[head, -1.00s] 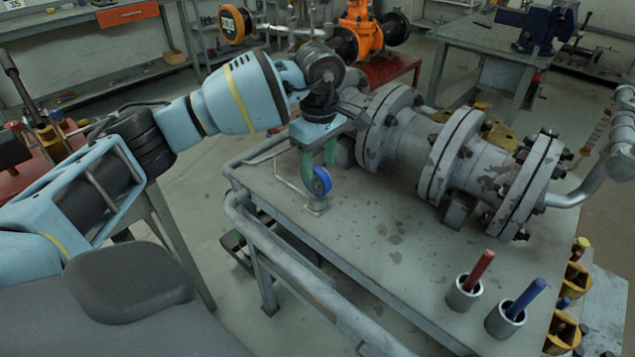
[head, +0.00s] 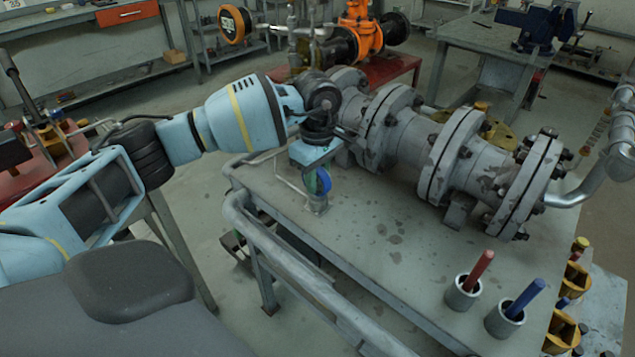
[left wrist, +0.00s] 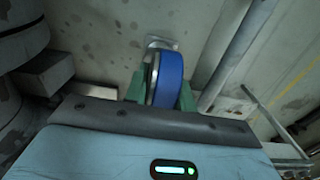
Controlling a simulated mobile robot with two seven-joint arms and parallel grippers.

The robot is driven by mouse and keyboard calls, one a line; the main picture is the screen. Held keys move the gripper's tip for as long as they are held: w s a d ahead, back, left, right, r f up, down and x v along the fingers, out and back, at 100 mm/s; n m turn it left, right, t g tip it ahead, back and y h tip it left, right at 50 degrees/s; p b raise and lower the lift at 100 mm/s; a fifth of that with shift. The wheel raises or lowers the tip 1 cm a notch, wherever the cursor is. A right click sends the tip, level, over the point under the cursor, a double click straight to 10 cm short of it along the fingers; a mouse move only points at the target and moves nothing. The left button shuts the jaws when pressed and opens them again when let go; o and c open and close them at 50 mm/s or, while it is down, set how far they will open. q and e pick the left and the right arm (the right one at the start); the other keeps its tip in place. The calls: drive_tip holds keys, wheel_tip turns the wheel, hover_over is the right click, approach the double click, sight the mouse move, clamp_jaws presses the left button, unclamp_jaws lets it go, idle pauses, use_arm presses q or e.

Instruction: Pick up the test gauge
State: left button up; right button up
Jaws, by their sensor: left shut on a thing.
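The test gauge (head: 324,180) is a small round gauge with a blue rim. It stands near the back left corner of the grey bench (head: 385,262), on a small grey base (head: 316,205). My left gripper (head: 316,178) points down over it and is shut on it. In the left wrist view the blue gauge (left wrist: 168,80) sits between the green fingers (left wrist: 160,92), with the small base beyond it. The gauge's face is mostly hidden. My right gripper is not in view.
A large grey flanged valve body (head: 430,150) lies along the back of the bench, close beside my left gripper. A pipe rail (head: 300,275) runs along the front edge. Two cups hold a red rod (head: 478,270) and a blue rod (head: 525,299) at the right. The bench middle is clear.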

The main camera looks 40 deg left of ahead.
sight(320, 169)
use_arm(q)
drive_tip(key=shift+r, duration=0.1)
clamp_jaws()
drive_tip(key=shift+r, duration=0.8)
drive_tip(key=shift+s+d+r, duration=0.1)
drive_tip(key=shift+d+r, duration=0.1)
drive_tip(key=shift+r, duration=0.3)
drive_tip(key=shift+d+r, duration=0.2)
drive_tip(key=shift+r, duration=0.25)
drive_tip(key=s+d, duration=0.2)
drive_tip(key=d, duration=0.5)
drive_tip(key=s+d+r, duration=0.1)
drive_tip(key=s+d, duration=0.2)
drive_tip(key=d, duration=0.4)
drive_tip(key=shift+d+r+b, duration=0.2)
drive_tip(key=shift+b, duration=0.25)
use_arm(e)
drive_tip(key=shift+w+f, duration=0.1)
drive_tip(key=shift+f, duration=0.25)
use_arm(q)
drive_tip(key=shift+r, duration=0.15)
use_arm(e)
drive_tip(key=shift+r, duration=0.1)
